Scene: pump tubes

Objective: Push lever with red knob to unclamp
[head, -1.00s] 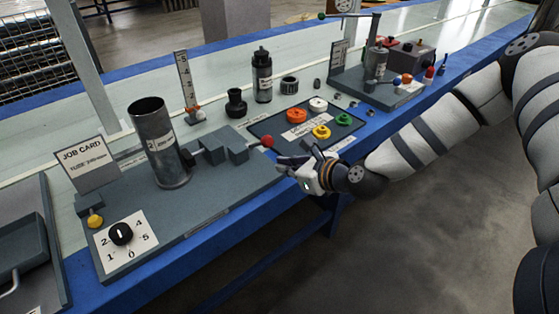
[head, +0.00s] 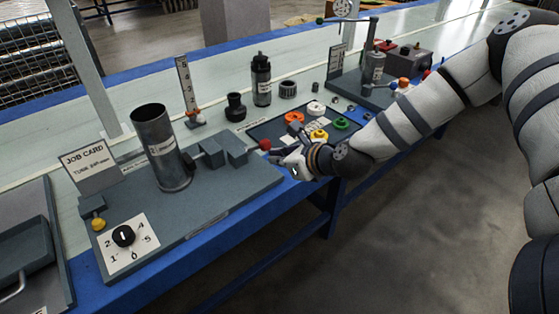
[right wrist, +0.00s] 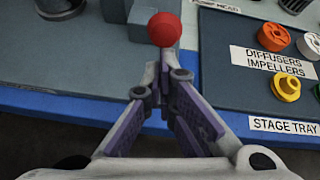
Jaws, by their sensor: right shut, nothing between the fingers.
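The lever's red knob (head: 265,144) is at the right end of the grey clamp blocks (head: 212,154), beside an upright metal tube (head: 160,147) on the grey base plate. My right gripper (head: 279,152) is just right of the knob and pointed at it. In the right wrist view the red knob (right wrist: 165,29) appears just beyond the tips of my right gripper (right wrist: 163,72), whose fingers are shut and empty. I cannot tell whether they touch the knob. My left gripper is not in view.
The stage tray (right wrist: 232,80) with orange, white and yellow rings lies right of my right gripper. A numbered dial (head: 123,235) and job card (head: 90,165) are at the left. The bench's blue edge (head: 235,207) runs in front.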

